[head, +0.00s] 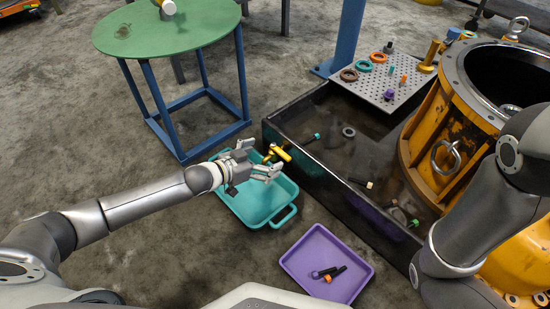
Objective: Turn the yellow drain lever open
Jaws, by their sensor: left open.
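The yellow drain lever (278,153) sticks out from the outer left wall of the dark tank, above the teal tray. My left gripper (268,158) is open, with its fingers pointing at the lever. One finger shows to the left of the lever and another below it. I cannot tell whether either touches it. My right arm comes in at the right edge, and its gripper is not in view.
The dark tank (290,122) holds several loose bolts and rings. A teal tray (285,215) stands on the floor under my left gripper. A purple tray (318,240) holds bolts. A yellow housing (428,130) and perforated plate (405,98) are right; a green table (200,28) is behind.

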